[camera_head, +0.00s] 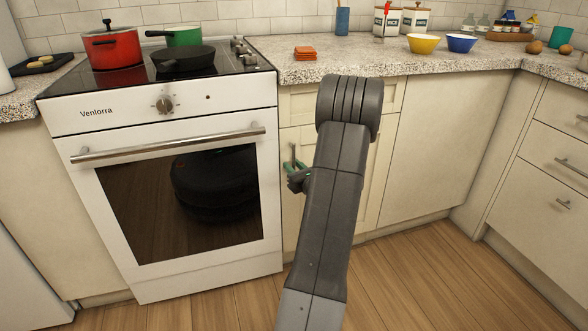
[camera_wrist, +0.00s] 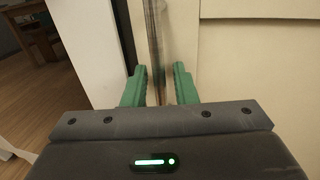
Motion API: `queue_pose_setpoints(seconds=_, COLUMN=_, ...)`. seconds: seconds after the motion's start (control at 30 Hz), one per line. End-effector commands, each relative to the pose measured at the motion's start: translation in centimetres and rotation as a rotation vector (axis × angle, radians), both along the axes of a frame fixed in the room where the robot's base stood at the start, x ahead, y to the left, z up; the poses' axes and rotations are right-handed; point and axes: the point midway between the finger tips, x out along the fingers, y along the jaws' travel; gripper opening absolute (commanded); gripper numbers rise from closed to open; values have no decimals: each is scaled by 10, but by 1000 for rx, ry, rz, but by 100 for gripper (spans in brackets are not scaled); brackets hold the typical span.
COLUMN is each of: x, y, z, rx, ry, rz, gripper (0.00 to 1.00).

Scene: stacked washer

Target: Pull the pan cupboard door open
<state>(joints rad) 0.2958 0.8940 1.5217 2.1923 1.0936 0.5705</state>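The cream cupboard door (camera_head: 370,185) just right of the oven, which I take for the pan cupboard, looks shut. My arm hides much of it. Its thin upright metal handle (camera_wrist: 156,45) shows in the wrist view, near the door's left side. My gripper (camera_head: 294,165) is at that handle, beside the oven's right edge. In the wrist view its green fingers (camera_wrist: 159,88) stand apart, one on each side of the handle. A small gap seems to show beside the handle, so the fingers do not look closed on it.
The white oven (camera_head: 185,270) with its long bar handle (camera_head: 170,145) stands close on the left. A drawer front lies above the cupboard, under the speckled worktop (camera_head: 390,65). White drawers (camera_head: 550,165) stand at the right. The wooden floor (camera_head: 420,285) before the cupboard looks clear.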

Motion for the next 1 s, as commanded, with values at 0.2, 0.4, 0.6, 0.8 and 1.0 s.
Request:
queue_pose_setpoints(seconds=0.2, x=0, y=0, z=0, rx=0, ry=0, rz=0, gripper=25)
queue_pose_setpoints(seconds=0.4, x=0, y=0, z=0, rx=0, ry=0, rz=0, gripper=0)
queue_pose_setpoints(seconds=0.6, x=0, y=0, z=0, rx=0, ry=0, rz=1, gripper=0)
queue_pose_setpoints(seconds=0.8, x=-13, y=-8, z=1, rx=0, ry=0, rz=31, gripper=0)
queue_pose_setpoints(seconds=1.0, x=-48, y=-32, z=2, rx=0, ry=1, rz=126, gripper=0)
